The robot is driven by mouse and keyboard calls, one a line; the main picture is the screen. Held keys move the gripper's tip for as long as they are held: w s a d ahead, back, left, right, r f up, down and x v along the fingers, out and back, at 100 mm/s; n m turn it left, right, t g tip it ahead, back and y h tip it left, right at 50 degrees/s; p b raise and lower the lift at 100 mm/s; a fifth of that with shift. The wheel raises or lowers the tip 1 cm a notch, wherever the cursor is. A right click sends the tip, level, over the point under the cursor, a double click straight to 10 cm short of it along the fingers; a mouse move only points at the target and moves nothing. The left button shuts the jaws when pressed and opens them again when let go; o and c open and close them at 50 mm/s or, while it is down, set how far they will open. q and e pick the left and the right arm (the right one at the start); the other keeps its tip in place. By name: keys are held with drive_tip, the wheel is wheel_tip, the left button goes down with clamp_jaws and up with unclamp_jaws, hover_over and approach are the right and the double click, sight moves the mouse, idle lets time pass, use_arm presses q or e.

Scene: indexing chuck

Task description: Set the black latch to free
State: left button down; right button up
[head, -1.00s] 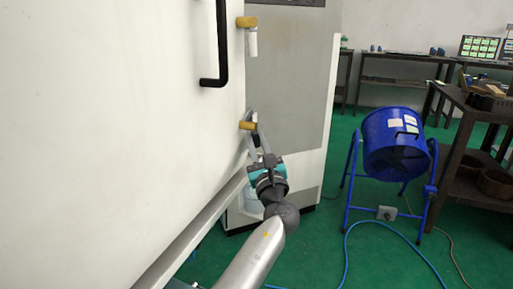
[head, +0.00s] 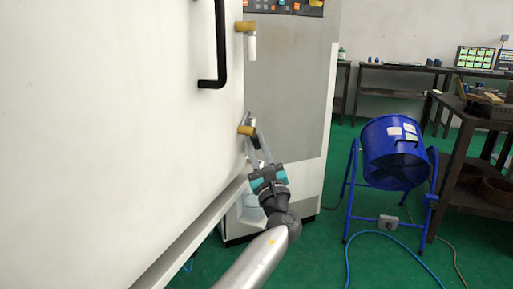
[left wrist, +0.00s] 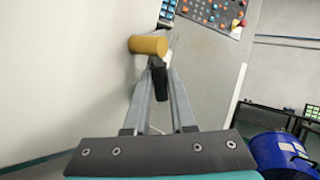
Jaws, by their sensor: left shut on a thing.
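The black latch (left wrist: 159,84) shows in the left wrist view as a dark bar between my two grey fingers, close beside a yellow cylinder (left wrist: 148,45). My left gripper (head: 252,138) is at the edge of the large white door (head: 110,140), just by the lower yellow cylinder (head: 246,130). Its fingers (left wrist: 159,75) are shut on the black latch, which they partly hide. In the head view the latch is too small and covered to make out its setting. My right gripper is in neither view.
A black handle (head: 213,82) and an upper yellow cylinder (head: 245,26) are on the door above my gripper. A grey machine side (head: 290,90) stands behind it. A blue fan (head: 394,160) and a dark shelf (head: 465,150) stand right, with green floor between.

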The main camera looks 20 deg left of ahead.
use_arm(q)
drive_tip(key=shift+r, duration=0.1)
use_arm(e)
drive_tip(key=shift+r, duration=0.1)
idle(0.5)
use_arm(q)
drive_tip(key=c, duration=1)
unclamp_jaws()
drive_tip(key=shift+w, duration=0.1)
drive_tip(key=shift+c, duration=0.2)
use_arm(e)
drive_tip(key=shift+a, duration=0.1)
use_arm(q)
drive_tip(key=shift+s+d+f, duration=0.35)
drive_tip(key=shift+s+f, duration=0.05)
drive_tip(key=shift+s, duration=0.1)
drive_tip(key=p+v, duration=0.3)
drive_tip(key=v, duration=1.1)
drive_tip(key=shift+p, duration=0.4)
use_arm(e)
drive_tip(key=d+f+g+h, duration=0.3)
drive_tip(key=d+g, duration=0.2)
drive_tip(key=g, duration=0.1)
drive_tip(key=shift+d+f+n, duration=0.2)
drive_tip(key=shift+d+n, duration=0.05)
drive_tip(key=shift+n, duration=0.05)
use_arm(q)
drive_tip(key=shift+w+a+f, duration=0.1)
